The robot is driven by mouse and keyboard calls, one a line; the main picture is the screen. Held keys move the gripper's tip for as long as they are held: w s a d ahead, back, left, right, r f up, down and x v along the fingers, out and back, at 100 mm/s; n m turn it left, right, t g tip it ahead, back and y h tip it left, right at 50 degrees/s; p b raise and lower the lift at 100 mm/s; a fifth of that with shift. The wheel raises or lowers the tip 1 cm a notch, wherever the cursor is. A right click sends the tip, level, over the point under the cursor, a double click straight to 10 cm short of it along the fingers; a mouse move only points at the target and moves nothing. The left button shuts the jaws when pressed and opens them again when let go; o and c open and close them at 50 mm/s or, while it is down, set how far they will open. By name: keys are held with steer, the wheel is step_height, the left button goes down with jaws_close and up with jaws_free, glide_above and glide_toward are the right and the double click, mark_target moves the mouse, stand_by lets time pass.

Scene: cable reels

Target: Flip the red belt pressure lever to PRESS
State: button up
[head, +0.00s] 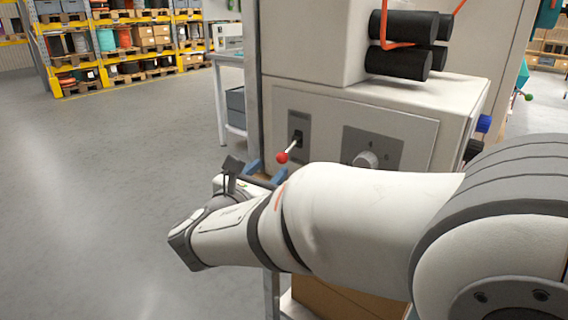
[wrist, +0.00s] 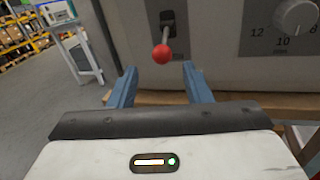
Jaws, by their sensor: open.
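The belt pressure lever has a red ball knob (head: 282,158) on a thin pale rod, and sticks out of a dark slotted plate (head: 299,128) on the machine's front panel. In the head view it slopes down and toward the left. The red knob also shows in the wrist view (wrist: 162,54), above and between my finger tips. My gripper (wrist: 153,76) is open, with two blue fingers apart and nothing between them. It is just short of the knob and apart from it. Any PRESS marking is too small to read.
A round dial (wrist: 295,17) with numbers sits on the panel right of the lever. Black rollers (head: 403,45) with an orange cable are above. A wooden ledge (wrist: 225,101) runs below the panel. A side table (head: 230,95) stands behind left; open floor lies left.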

mark_target(280, 160)
steer(key=b+x, duration=0.1)
steer(key=x, duration=0.6)
steer(key=shift+d, duration=0.15)
steer(key=shift+c, duration=0.4)
